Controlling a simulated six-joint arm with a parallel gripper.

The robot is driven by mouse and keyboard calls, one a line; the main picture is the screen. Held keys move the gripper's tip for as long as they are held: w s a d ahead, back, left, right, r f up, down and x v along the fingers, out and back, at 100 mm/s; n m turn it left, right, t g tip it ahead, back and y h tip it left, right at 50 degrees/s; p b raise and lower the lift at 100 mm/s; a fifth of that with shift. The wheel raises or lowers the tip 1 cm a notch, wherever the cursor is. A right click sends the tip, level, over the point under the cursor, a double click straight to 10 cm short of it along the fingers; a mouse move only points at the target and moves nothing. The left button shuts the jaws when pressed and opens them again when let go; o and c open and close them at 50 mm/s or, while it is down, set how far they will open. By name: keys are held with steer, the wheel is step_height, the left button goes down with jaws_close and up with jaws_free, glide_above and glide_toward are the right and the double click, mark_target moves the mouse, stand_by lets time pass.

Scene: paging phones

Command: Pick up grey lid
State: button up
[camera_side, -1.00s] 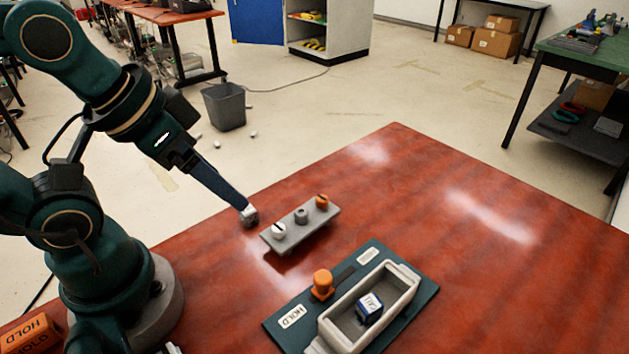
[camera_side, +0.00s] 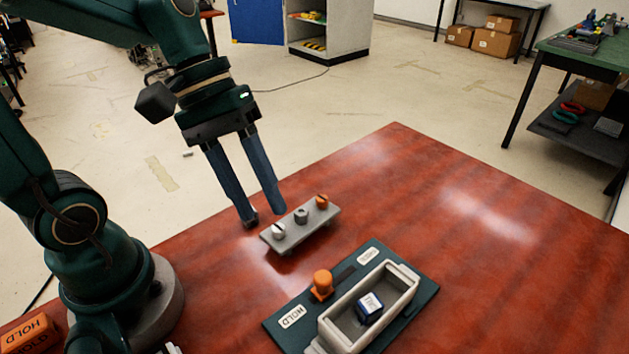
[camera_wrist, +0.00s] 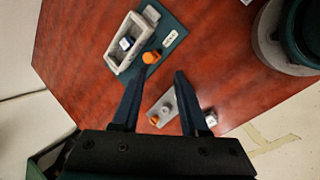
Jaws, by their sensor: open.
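The grey lid (camera_side: 301,215) is a small dark grey knob. It sits in the middle of a light grey rack (camera_side: 290,235), between a whitish slotted knob (camera_side: 278,231) and an orange knob (camera_side: 321,202). My gripper (camera_side: 263,214) is open and empty, with its fingers pointing down beside the left end of the rack, apart from the lid. In the wrist view the rack (camera_wrist: 160,110) shows between the fingers of my gripper (camera_wrist: 160,72), and the right finger hides part of it.
A dark green board (camera_side: 418,284) holds a grey open tray (camera_side: 401,281) with a blue-and-white cube (camera_side: 369,307) inside. An orange peg (camera_side: 322,283) stands beside the tray. A small marked block (camera_wrist: 210,118) is right of the rack in the wrist view. The table's right side is clear.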

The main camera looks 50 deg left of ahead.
mark_target(291, 216)
steer(key=w+a+f+n+t+h, duration=0.1)
steer(key=w+a+f+n+h, duration=0.1)
steer(key=a+f+n, duration=0.1)
steer(key=w+a+f+n+t+h, duration=0.1)
steer(key=w+a+f+n+h, duration=0.1)
steer(key=n, duration=0.4)
steer(key=w+a+f+n+t+h, duration=0.1)
steer(key=w+a+f+n+h, duration=0.2)
steer(key=a+f+n, duration=0.1)
steer(key=shift+w+a+f+n+t, duration=0.15)
steer(key=shift+w+a+n+t, duration=0.2)
steer(key=shift+n, duration=0.35)
steer(key=shift+s+a+f+n, duration=0.15)
steer(key=shift+a+f+n, duration=0.1)
steer(key=shift+f+n, duration=0.25)
steer(key=shift+x, duration=2.4)
steer(key=shift+r, duration=0.1)
jaws_close()
